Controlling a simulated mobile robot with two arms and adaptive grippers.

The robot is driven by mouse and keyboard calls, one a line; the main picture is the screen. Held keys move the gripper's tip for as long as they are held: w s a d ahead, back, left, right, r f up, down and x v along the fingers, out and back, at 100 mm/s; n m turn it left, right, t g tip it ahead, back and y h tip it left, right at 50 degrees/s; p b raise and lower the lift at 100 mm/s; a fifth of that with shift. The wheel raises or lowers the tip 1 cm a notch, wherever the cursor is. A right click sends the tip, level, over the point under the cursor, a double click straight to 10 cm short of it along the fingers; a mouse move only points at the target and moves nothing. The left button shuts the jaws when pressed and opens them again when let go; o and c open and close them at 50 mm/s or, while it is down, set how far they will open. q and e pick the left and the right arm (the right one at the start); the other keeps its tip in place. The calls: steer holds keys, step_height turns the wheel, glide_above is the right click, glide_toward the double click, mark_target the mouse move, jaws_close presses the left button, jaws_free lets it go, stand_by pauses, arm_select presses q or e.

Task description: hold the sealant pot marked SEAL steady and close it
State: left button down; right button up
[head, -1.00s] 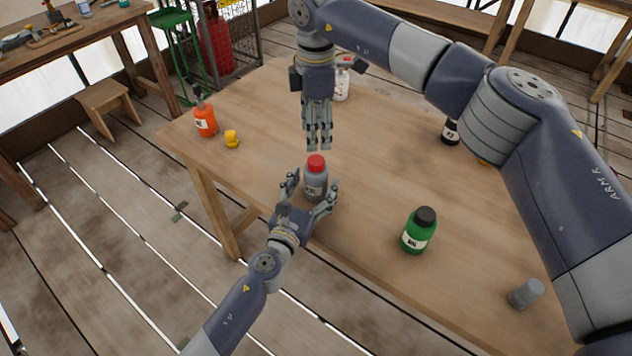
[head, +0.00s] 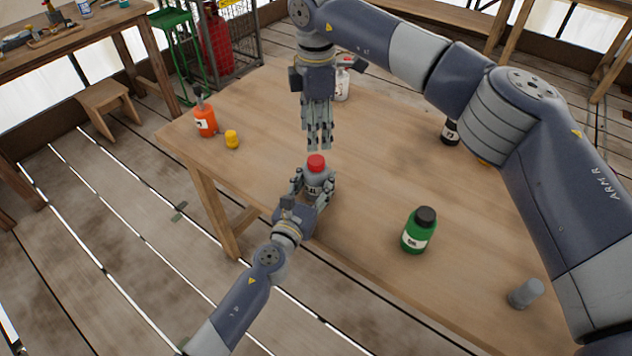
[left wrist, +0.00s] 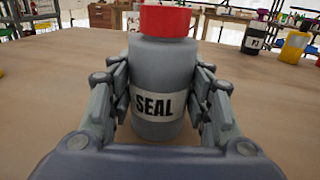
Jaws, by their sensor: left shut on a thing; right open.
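The sealant pot (head: 318,178) is grey with a white label and stands upright near the table's front edge. In the left wrist view the pot (left wrist: 162,80) shows its SEAL label facing the camera. A red cap (head: 316,162) sits on its top; I cannot tell how tight it is. My left gripper (head: 314,188) is shut on the pot's body, fingers on both sides. My right gripper (head: 319,146) is open and empty, fingers pointing down, just above and behind the cap in the picture.
The table around the pot is clear.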

mark_target(316, 159)
steer(key=n, duration=0.7)
steer(key=shift+n, duration=0.3)
steer(key=n, duration=0.3)
steer(key=shift+n, duration=0.4)
steer(key=n, duration=0.3)
steer(key=shift+n, duration=0.3)
steer(key=n, duration=1.9)
steer(key=shift+n, duration=0.3)
steer(key=n, duration=1)
steer(key=shift+n, duration=0.3)
steer(key=n, duration=0.4)
steer(key=shift+f, duration=0.1)
steer(key=shift+f, duration=3.95)
